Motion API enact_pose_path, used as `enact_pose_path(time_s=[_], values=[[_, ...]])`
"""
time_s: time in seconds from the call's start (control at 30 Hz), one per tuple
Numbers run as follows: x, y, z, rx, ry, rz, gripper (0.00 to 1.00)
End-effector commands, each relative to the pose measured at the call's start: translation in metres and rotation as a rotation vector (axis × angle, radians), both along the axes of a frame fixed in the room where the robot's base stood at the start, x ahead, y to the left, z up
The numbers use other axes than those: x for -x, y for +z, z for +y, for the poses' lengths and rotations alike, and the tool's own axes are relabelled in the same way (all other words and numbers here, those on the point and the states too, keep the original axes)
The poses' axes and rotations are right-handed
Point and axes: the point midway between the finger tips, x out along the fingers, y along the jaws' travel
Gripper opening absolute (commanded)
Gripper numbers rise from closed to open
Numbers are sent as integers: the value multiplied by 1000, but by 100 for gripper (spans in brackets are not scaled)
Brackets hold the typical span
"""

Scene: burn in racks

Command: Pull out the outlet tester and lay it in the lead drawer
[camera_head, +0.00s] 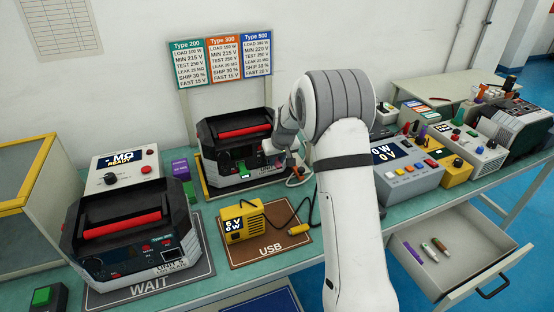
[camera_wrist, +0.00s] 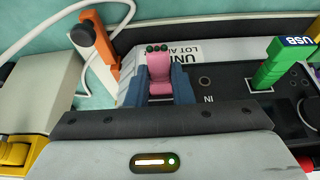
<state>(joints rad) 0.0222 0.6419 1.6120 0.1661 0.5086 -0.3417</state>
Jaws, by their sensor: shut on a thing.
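The outlet tester appears to be the pink piece with several dark green dots (camera_wrist: 158,72) in the wrist view. My gripper (camera_wrist: 157,90), with blue fingers, is shut on it, one finger on each side. It is over the front of the middle power unit (camera_head: 236,143), beside the panel marking "IN". I cannot tell whether its far end is still in a socket. In the head view my gripper (camera_head: 281,152) is at that unit's right side and the tester is not clearly visible. The lead drawer (camera_head: 463,262) is open at the lower right, with several small leads inside.
A green USB plug (camera_wrist: 270,65) stands in the same panel, right of my fingers. An orange plug (camera_wrist: 100,45) and white cable are at the left. A yellow USB meter (camera_head: 244,222), another unit (camera_head: 130,230) and a grey instrument (camera_head: 408,168) crowd the bench.

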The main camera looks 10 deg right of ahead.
Motion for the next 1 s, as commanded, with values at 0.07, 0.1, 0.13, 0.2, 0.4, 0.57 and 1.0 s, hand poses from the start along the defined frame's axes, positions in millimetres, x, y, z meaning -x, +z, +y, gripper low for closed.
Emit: enact_pose_path(time_s=[0.07, 0.1, 0.13, 0.2, 0.4, 0.57, 1.0], values=[[0, 0, 0, 0, 0, 1, 0], [0, 0, 0, 0, 0, 1, 0], [0, 0, 0, 0, 0, 1, 0], [0, 0, 0, 0, 0, 1, 0], [2, -1, 0, 0, 0, 1, 0], [4, -1, -1, -1, 0, 2, 0], [10, -1, -2, 0, 0, 4, 0]])
